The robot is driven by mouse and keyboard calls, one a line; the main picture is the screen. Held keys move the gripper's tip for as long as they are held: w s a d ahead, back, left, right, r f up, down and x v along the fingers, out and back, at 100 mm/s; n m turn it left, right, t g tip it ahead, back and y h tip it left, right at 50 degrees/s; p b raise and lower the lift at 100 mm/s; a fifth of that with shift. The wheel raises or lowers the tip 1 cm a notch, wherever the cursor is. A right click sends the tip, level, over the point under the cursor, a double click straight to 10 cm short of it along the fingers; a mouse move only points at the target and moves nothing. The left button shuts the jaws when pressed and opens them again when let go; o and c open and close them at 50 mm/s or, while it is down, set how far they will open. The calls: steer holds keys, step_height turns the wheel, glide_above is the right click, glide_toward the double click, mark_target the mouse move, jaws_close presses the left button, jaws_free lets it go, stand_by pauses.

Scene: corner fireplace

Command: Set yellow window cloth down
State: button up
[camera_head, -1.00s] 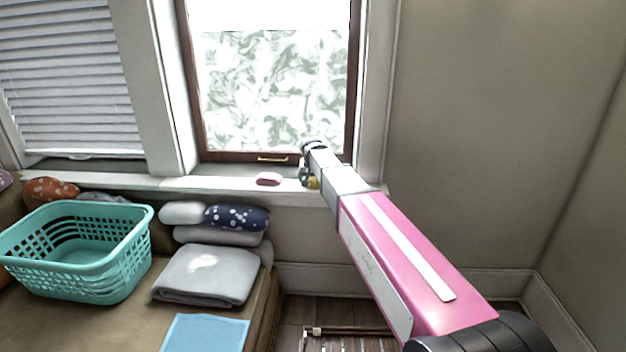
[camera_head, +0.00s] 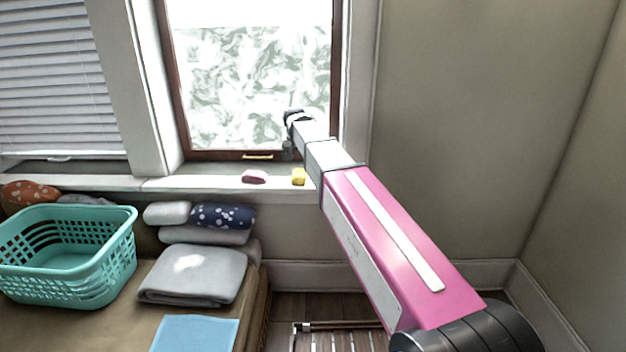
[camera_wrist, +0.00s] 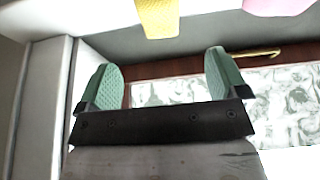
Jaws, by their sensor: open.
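The yellow window cloth (camera_head: 298,176) lies on the white window sill (camera_head: 215,184), near its right end. It also shows at the top of the wrist view (camera_wrist: 158,16), apart from my fingers. My gripper (camera_head: 289,150) is above the sill, in front of the lower part of the window and above the cloth. In the wrist view, the two green finger pads of my gripper (camera_wrist: 165,82) stand wide apart with nothing between them.
A pink item (camera_head: 254,176) lies on the sill left of the cloth. The window has a dark frame and a brass handle (camera_head: 258,156). A teal basket (camera_head: 70,262), folded grey cloth (camera_head: 195,277) and blue cloth (camera_head: 196,334) rest on the brown seat at left.

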steer(key=s+d+f+g, duration=0.2)
steer(key=s+d+f, duration=0.9)
steer(key=s+f, duration=0.2)
steer(key=s+d+f+g, duration=0.2)
steer(key=s+d+f, duration=1)
steer(key=s+f, duration=0.2)
steer(key=shift+s+d, duration=0.25)
steer(key=shift+s, duration=0.7)
